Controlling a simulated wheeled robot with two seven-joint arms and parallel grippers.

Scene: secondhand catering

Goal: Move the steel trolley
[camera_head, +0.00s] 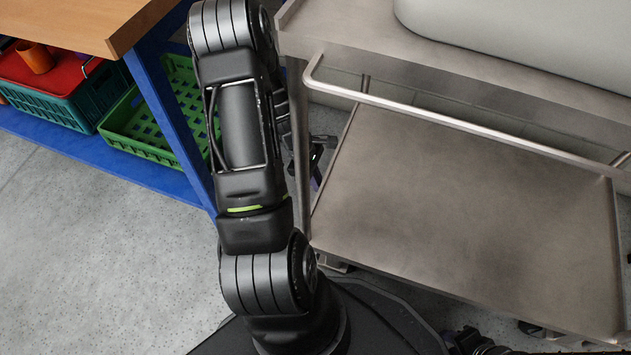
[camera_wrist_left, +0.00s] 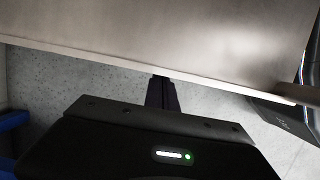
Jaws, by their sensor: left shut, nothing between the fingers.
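The steel trolley (camera_head: 470,215) fills the right of the head view, with a top shelf, a lower shelf and a bar handle (camera_head: 450,112) along its near side. My left arm rises in front of its left end. A small dark part of my left gripper (camera_head: 319,158) shows beside the trolley's left post, mostly hidden by the arm. In the left wrist view the left gripper (camera_wrist_left: 162,92) is shut and empty, its tips at the edge of a steel shelf (camera_wrist_left: 190,35). I cannot tell whether they touch it. The right gripper does not show clearly.
A pale grey bulky object (camera_head: 530,35) sits on the trolley's top. At left stands a wooden-topped table (camera_head: 70,18) with a blue frame, holding a teal crate (camera_head: 60,98) and a green crate (camera_head: 150,130). The floor at lower left is clear.

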